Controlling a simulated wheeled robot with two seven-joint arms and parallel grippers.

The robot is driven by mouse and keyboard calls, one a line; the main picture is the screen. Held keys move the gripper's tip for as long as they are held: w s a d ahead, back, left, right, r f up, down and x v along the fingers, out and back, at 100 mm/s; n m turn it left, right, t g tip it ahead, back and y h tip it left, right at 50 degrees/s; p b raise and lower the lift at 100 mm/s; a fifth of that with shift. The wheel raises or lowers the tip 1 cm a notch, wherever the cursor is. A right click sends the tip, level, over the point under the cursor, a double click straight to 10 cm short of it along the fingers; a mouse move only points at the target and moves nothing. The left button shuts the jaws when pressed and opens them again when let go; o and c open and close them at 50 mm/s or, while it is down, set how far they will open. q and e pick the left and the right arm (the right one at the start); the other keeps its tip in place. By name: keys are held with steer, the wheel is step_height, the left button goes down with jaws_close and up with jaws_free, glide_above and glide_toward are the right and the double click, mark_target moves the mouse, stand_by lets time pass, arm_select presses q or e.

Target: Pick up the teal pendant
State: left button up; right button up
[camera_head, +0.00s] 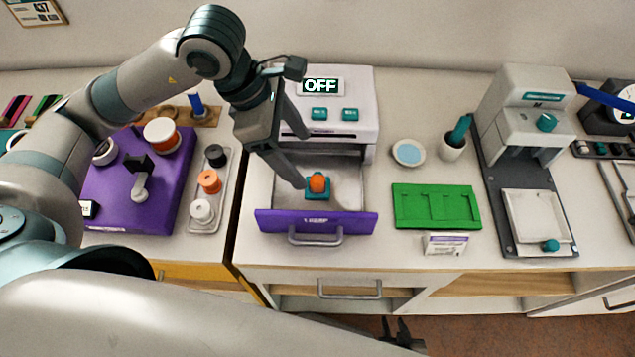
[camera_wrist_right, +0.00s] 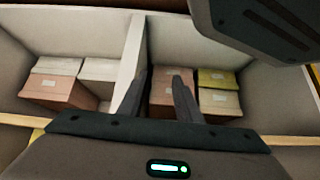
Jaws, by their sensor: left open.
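A small teal square piece (camera_head: 317,194), which looks like the pendant, lies in the pulled-out drawer of the white machine (camera_head: 330,85). A round orange piece (camera_head: 317,183) sits on top of it. My left gripper (camera_head: 304,162) is open, its fingers pointing down and right over the drawer. Its lower fingertip is just left of the orange piece, and I cannot tell whether they touch. My right gripper (camera_wrist_right: 161,75) is open and empty, facing shelf compartments with boxes in the right wrist view. Only a dark part of it shows low in the head view.
The drawer's purple front (camera_head: 350,222) stands out toward the counter edge. A green board (camera_head: 437,206), a teal-handled cup (camera_head: 452,148) and a grey press (camera_head: 530,150) stand to the right. A purple board (camera_head: 110,195) and a tray of spools (camera_head: 222,185) are at left.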

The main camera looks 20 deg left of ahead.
mark_target(313, 176)
arm_select(q)
steer(key=x, duration=0.4)
steer(key=shift+p, duration=0.3)
steer(key=shift+d+f, duration=0.15)
steer(key=shift+f, duration=0.2)
arm_select(e)
steer(key=shift+s+d+f+g, duration=0.25)
steer(key=shift+s+f, duration=0.2)
steer(key=shift+s, duration=0.3)
steer(key=shift+s+d+f+g, duration=0.25)
steer(key=shift+s+f, duration=0.2)
steer(key=shift+s, duration=0.3)
steer(key=shift+w+r, duration=0.1)
